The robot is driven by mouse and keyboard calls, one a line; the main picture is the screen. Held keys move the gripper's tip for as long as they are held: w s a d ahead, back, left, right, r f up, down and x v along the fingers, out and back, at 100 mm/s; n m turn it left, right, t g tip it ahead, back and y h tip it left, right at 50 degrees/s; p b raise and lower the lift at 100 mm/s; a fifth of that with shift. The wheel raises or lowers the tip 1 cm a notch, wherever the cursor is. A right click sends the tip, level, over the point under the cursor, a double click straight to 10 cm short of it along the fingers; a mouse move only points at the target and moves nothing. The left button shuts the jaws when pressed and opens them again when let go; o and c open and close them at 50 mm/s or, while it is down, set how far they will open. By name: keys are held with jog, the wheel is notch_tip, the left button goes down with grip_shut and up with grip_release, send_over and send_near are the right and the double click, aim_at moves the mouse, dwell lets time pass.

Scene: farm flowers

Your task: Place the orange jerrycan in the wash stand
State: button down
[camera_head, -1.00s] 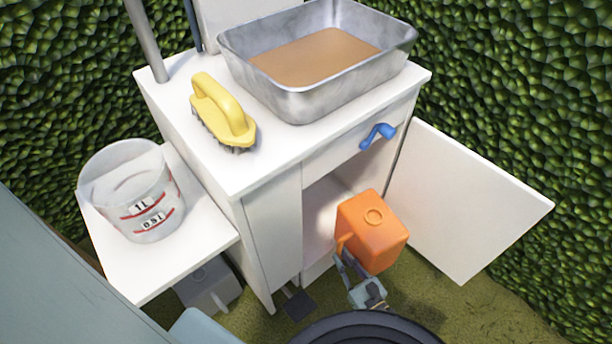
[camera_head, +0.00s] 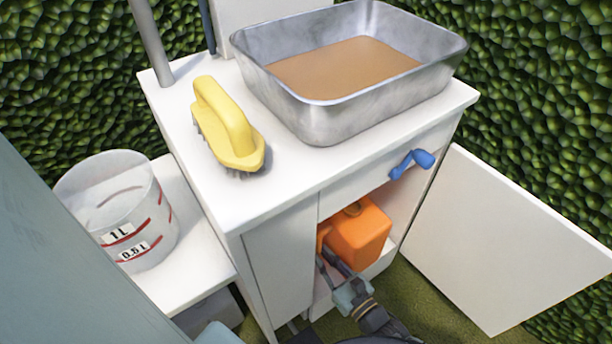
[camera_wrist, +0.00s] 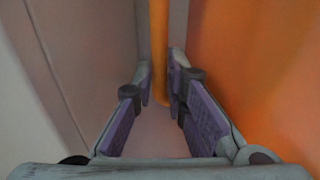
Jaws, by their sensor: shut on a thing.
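The orange jerrycan (camera_head: 360,236) is upright in the open compartment of the white wash stand (camera_head: 285,225), under its top. My gripper (camera_head: 338,268) reaches in from the front and is shut on the jerrycan's handle at its left side. In the wrist view the handle (camera_wrist: 158,50) stands as a vertical orange bar between my fingers (camera_wrist: 160,85), with the jerrycan's body (camera_wrist: 255,70) on the right. The compartment's inner wall (camera_wrist: 85,60) is on the left. Whether the jerrycan touches the compartment floor is hard to tell.
The wash stand's door (camera_head: 510,240) is swung open to the right. A metal basin (camera_head: 310,110) of brown water and a yellow brush (camera_head: 228,130) are on top. A blue handle (camera_head: 412,160) sticks out above the opening. A clear measuring bucket (camera_head: 120,215) is on the left side shelf.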

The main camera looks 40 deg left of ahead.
jog(key=shift+w+a+f+b, duration=0.45)
jog(key=shift+a+f, duration=0.25)
jog(key=shift+a, duration=0.55)
jog(key=shift+w+a+f+b, duration=0.35)
jog(key=shift+a+f, duration=0.3)
jog(key=shift+a, duration=0.65)
jog(key=shift+w+a+f+b, duration=0.35)
jog(key=shift+w+a+f, duration=0.25)
jog(key=shift+a, duration=0.65)
jog(key=shift+s+f, duration=0.1)
jog(key=shift+f, duration=0.05)
jog(key=shift+f, duration=0.2)
jog(key=c, duration=1.6)
grip_release()
